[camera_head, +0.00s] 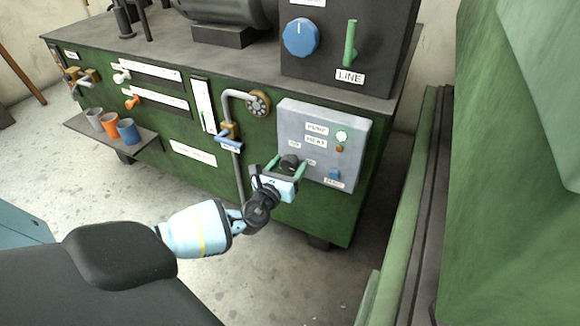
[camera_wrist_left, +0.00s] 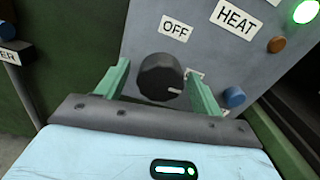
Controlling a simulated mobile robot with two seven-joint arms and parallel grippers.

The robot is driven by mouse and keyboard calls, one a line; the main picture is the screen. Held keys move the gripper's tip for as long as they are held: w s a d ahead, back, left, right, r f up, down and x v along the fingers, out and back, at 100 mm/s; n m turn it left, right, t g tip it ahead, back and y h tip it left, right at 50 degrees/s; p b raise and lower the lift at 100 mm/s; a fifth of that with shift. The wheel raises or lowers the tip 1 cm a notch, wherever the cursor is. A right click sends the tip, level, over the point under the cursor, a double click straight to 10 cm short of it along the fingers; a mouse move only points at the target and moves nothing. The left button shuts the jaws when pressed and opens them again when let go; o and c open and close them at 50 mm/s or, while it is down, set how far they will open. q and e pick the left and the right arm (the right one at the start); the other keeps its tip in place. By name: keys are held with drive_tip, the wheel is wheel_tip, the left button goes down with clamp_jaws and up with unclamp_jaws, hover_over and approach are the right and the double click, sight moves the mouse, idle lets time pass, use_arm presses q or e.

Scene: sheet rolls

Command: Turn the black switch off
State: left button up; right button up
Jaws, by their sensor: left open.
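The black switch (camera_wrist_left: 160,78) is a round knob on the grey control panel (camera_head: 354,127). A pale pointer mark on it points to the lower right in the left wrist view, away from the OFF label (camera_wrist_left: 175,29) at its upper side. In the head view the switch (camera_head: 289,161) shows just beyond my left gripper (camera_head: 287,167). My left gripper is open, with its green fingers on either side of the knob in the left wrist view (camera_wrist_left: 160,88). I cannot tell whether the fingers touch it. My right gripper is in neither view.
A lit green lamp (camera_head: 342,136), a brown button (camera_head: 340,149) and a blue button (camera_head: 334,174) are on the same panel. A large green machine (camera_head: 510,110) stands at the right.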

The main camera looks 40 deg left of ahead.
use_arm(q)
drive_tip(key=shift+w+a, duration=0.1)
drive_tip(key=shift+w, duration=0.2)
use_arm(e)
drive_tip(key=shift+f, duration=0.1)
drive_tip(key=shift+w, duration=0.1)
use_arm(q)
drive_tip(key=c, duration=1)
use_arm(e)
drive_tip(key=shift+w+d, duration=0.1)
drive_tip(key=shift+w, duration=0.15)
